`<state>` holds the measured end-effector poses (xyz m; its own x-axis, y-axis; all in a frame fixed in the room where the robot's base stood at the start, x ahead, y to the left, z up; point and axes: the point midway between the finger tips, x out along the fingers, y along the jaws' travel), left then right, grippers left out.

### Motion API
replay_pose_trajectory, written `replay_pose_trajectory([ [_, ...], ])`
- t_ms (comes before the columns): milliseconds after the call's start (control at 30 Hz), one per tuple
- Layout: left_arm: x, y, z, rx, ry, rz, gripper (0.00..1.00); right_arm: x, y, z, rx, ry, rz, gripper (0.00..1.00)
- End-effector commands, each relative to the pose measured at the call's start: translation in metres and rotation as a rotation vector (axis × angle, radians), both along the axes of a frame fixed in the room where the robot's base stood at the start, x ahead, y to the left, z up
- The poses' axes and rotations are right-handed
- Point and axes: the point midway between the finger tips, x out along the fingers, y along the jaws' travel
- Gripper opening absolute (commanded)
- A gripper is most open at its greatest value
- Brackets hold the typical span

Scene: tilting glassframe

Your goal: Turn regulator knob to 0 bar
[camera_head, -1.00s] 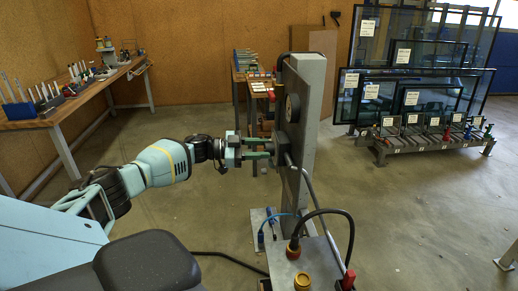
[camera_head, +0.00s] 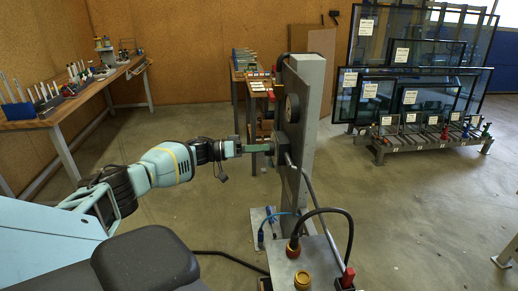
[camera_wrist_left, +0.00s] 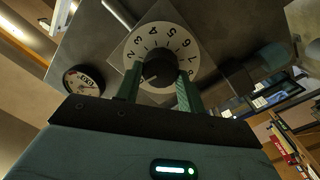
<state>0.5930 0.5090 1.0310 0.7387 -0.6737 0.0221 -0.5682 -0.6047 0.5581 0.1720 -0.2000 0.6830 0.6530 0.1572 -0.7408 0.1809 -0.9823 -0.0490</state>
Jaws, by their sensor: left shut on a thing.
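The dark round regulator knob (camera_wrist_left: 160,68) sits at the centre of a white dial (camera_wrist_left: 145,38) with black numbers in the left wrist view. My left gripper (camera_head: 268,148) is shut on the knob, with one green finger on each side of it. The knob's pointer is hidden or too dark to read. A small round black gauge (camera_wrist_left: 83,80) with a pale face is left of the dial; its reading is not clear. In the head view the regulator is on a grey upright post (camera_head: 305,85), and the fingers and mounting hide the knob.
Workbenches (camera_head: 75,110) are at the left and behind. A rack of glass frames (camera_head: 420,85) stands at the back right.

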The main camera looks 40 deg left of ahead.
Motion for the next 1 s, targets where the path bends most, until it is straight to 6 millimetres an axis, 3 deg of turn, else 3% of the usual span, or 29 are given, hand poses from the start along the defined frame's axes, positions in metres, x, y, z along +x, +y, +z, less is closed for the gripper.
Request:
replay_pose_trajectory([
  [400, 0.0002, 0.0001, -0.0005, -0.144, 0.115, 0.000, 0.16, 0.0009, -0.0001, 0.0014, 0.001, -0.003, 0.000, 0.36],
  [933, 0.0002, 0.0001, -0.0007, -0.164, 0.131, 0.000, 0.16, 0.0007, -0.0001, 0.0013, 0.000, -0.002, 0.001, 0.36],
  [967, 0.0002, 0.0001, -0.0007, -0.164, 0.131, 0.000, 0.40, 0.0006, -0.0002, 0.0013, 0.000, -0.002, 0.001, 0.36],
  [1000, 0.0002, 0.0001, -0.0007, -0.164, 0.131, 0.000, 0.45, 0.0007, -0.0001, 0.0014, 0.000, -0.002, 0.001, 0.36],
])
